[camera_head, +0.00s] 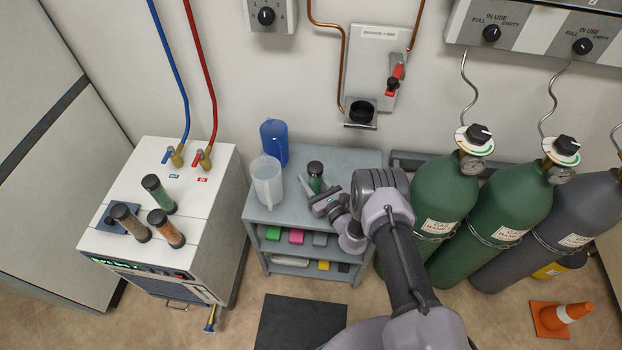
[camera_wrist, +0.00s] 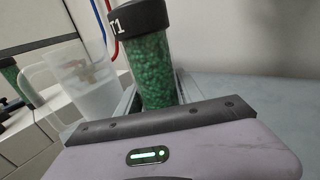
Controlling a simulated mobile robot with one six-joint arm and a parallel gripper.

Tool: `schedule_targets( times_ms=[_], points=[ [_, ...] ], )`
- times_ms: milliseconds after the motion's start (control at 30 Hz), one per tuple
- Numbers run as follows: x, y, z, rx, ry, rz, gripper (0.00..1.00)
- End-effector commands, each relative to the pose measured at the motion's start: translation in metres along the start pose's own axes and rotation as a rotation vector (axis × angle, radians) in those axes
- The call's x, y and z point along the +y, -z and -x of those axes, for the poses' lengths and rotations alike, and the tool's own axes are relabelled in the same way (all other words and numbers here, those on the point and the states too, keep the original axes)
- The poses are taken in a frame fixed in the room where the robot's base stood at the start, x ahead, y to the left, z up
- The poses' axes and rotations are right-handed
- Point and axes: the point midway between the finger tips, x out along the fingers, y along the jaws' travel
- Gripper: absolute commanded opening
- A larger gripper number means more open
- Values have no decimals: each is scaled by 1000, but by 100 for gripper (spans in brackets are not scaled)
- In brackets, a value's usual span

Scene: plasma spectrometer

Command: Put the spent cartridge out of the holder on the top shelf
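A cartridge of green pellets with a black cap (camera_head: 315,172) stands upright on the top shelf of the grey cart (camera_head: 290,212). In the wrist view the same cartridge (camera_wrist: 152,62) rises just beyond the gripper, its cap marked with a label ending in "1". My gripper (camera_head: 317,188) is low at the shelf, its fingers spread to either side of the cartridge. A gap shows between the left finger and the cartridge in the head view. A black cup-like holder (camera_head: 361,112) is on the wall panel, with no cartridge rising from it. The cartridge's base is hidden in the wrist view.
A clear jug (camera_head: 267,182) and a blue jug (camera_head: 274,142) stand left of the cartridge. A white machine (camera_head: 187,215) at left carries several cartridges, green and brownish. Gas cylinders (camera_head: 445,200) stand at right. The shelf's back right is clear.

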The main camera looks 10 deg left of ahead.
Motion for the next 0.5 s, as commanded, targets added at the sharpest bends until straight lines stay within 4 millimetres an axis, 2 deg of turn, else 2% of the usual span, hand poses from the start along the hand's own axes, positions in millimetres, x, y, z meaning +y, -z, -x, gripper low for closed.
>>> schedule_targets(
  times_ms=[33, 100, 433, 500],
  points=[
    [0, 0, 0, 0, 0, 0, 54],
    [0, 0, 0, 0, 0, 0, 66],
    [0, -5, 0, 0, 0, 0, 66],
    [-1, -6, 10, 2, 2, 0, 66]
  ],
)
